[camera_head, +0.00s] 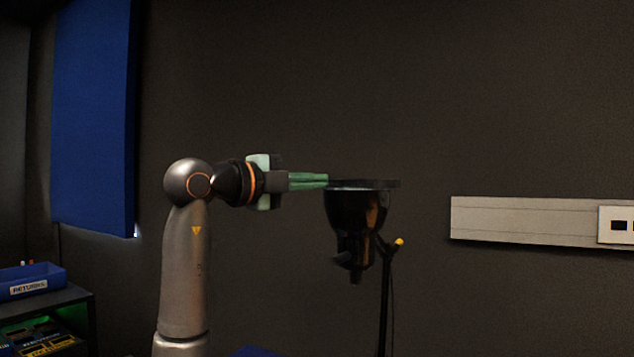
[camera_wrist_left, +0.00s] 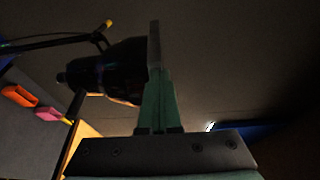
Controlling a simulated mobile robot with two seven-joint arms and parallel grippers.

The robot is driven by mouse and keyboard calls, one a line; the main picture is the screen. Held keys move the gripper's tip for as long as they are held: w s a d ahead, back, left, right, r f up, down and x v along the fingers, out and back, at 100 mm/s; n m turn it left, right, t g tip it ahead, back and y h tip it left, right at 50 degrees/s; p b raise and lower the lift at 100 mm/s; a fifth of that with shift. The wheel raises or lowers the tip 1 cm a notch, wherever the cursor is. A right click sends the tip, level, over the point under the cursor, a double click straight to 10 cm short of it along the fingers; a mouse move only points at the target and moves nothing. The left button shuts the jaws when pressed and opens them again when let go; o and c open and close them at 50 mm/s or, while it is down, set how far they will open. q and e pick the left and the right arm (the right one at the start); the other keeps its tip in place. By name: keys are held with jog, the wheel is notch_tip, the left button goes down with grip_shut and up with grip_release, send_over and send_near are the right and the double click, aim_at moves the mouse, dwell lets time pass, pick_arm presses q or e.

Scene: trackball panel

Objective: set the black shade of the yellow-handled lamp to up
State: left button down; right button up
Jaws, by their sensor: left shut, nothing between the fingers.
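The lamp's black shade (camera_head: 352,212) is in the middle of the head view, with its wide rim at the top and its narrow end down, so it faces up. The lamp's yellow handle tip (camera_head: 399,242) is to the right of the shade, by the thin black stand (camera_head: 384,300). My left gripper (camera_head: 327,180) is shut and empty, with its green fingertips at the left edge of the shade's rim. In the left wrist view the fingers (camera_wrist_left: 156,95) overlap the rim of the shade (camera_wrist_left: 115,72); I cannot tell whether they touch. My right gripper is not in view.
A pale wall panel (camera_head: 520,221) is at the right. A blue wall panel (camera_head: 95,115) hangs at the left. A blue bin (camera_head: 33,281) sits on a dark shelf at lower left. The space above the shade is clear.

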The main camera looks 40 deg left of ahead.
pick_arm(q)
jog(key=shift+s, duration=0.1)
jog(key=s+a+b, duration=0.1)
jog(key=s+b, duration=0.1)
jog(key=s, duration=1)
jog(key=shift+s, duration=0.15)
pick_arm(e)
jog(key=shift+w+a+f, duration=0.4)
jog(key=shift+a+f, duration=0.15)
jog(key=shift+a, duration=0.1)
pick_arm(q)
jog(key=shift+a, duration=0.1)
